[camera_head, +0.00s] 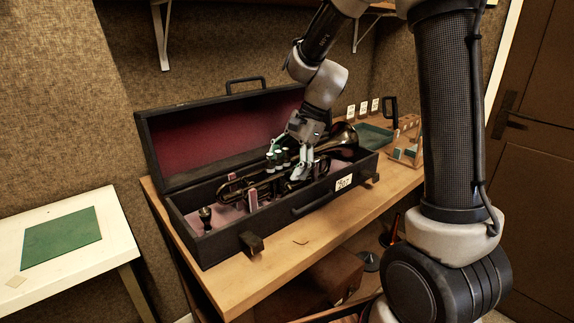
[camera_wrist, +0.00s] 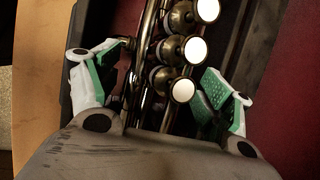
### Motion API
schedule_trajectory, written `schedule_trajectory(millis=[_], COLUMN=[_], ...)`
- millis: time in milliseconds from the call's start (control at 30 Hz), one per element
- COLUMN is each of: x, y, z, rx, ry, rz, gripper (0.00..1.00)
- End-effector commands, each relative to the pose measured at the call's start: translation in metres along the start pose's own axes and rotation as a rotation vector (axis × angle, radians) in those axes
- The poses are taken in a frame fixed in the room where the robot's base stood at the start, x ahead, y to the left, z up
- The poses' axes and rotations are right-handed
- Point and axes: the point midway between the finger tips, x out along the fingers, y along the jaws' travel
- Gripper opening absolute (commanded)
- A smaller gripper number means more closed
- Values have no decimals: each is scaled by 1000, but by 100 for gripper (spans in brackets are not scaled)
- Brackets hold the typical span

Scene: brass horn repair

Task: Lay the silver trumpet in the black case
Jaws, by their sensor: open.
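The trumpet (camera_head: 240,186) lies inside the open black case (camera_head: 218,242), its bell toward the right end; it looks dark brass rather than silver. My gripper (camera_head: 301,170) is down in the case at the trumpet's valves. In the wrist view the trumpet's valve caps (camera_wrist: 193,50) and tubing run between the two green-padded fingers of my gripper (camera_wrist: 157,88). The fingers are spread with gaps on both sides, so it is open around the trumpet. The far side of the trumpet behind my gripper is hidden.
The case stands on a wooden bench (camera_head: 290,258), lid up against the wall. A small dark mouthpiece-like piece (camera_head: 206,214) stands in the case's left end. A white table (camera_head: 110,225) with a green mat (camera_head: 62,236) is at left.

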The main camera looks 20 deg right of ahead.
Motion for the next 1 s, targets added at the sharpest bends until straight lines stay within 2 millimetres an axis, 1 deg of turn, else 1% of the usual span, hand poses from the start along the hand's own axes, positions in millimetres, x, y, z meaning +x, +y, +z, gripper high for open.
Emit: schedule_trajectory(millis=[167, 300, 400, 500, 600, 700, 1000], x=[-31, -64, -84, -101, -110, -115, -116], y=[-1, -1, -1, -1, 0, 0, 0], z=[0, 0, 0, 0, 0, 0, 0], rx=[-1, -1, -1, 0, 0, 0, 0], ry=[3, 4, 3, 3, 2, 2, 1], rz=[-6, -7, -6, -5, -3, -3, -2], gripper=[80, 80, 80, 80, 80, 80, 80])
